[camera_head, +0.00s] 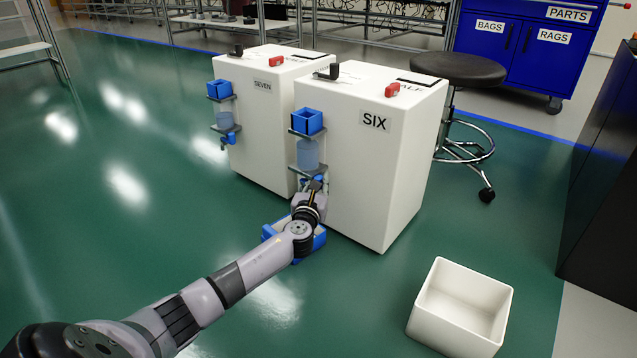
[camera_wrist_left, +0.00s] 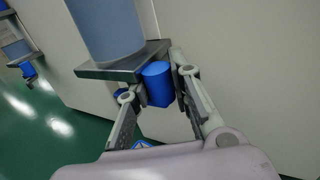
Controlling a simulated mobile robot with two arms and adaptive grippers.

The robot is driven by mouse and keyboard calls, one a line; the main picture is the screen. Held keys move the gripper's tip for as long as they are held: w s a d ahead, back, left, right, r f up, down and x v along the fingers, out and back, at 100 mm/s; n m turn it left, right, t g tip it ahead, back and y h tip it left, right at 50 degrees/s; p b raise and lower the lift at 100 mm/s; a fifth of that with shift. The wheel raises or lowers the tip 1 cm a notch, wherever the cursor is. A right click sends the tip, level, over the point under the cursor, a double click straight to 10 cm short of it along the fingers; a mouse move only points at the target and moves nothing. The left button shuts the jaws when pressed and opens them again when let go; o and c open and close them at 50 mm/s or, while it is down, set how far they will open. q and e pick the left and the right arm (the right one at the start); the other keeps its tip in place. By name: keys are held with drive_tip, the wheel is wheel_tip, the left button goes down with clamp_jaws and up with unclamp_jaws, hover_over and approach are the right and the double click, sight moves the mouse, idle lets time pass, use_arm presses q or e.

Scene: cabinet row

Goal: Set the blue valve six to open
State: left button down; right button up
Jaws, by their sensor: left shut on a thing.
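The white cabinet marked SIX (camera_head: 375,160) stands in the middle of the head view. On its left side a light blue bottle (camera_head: 308,153) sits on a grey bracket under a blue open box (camera_head: 308,121). The blue valve six (camera_wrist_left: 157,83) hangs under the lower bracket and shows in the left wrist view; in the head view my gripper mostly hides it. My left gripper (camera_head: 316,184) is shut on the valve, with a finger on each side of it in the wrist view (camera_wrist_left: 157,87). The valve's handle position cannot be told. My right gripper is not in view.
Cabinet SEVEN (camera_head: 262,130), with its own bottle and blue valve (camera_head: 229,138), stands close at the left. A blue object (camera_head: 312,243) lies low behind my left wrist. A white bin (camera_head: 462,305) and a stool (camera_head: 458,70) stand right. Green floor at left is clear.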

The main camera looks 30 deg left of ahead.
use_arm(q)
drive_tip(key=shift+s+h, duration=0.15)
drive_tip(key=shift+h, duration=0.15)
drive_tip(key=shift+s+a+r+m+g+h, duration=0.1)
drive_tip(key=shift+s+a+m+g+h, duration=0.35)
drive_tip(key=shift+m+h, duration=1.9)
drive_tip(key=shift+s+a+m+g+h, duration=0.15)
drive_tip(key=shift+s+a+m+h, duration=0.7)
drive_tip(key=shift+h, duration=2.35)
drive_tip(key=shift+s+a+r+m+g+h, duration=0.25)
drive_tip(key=shift+s+m+h, duration=0.45)
drive_tip(key=shift+m+h, duration=1.95)
drive_tip(key=shift+s+f+m+g+h, duration=0.1)
drive_tip(key=shift+f+m+g+h, duration=0.15)
drive_tip(key=shift+g+h, duration=0.3)
drive_tip(key=c, duration=1.4)
unclamp_jaws()
drive_tip(key=shift+f, duration=0.1)
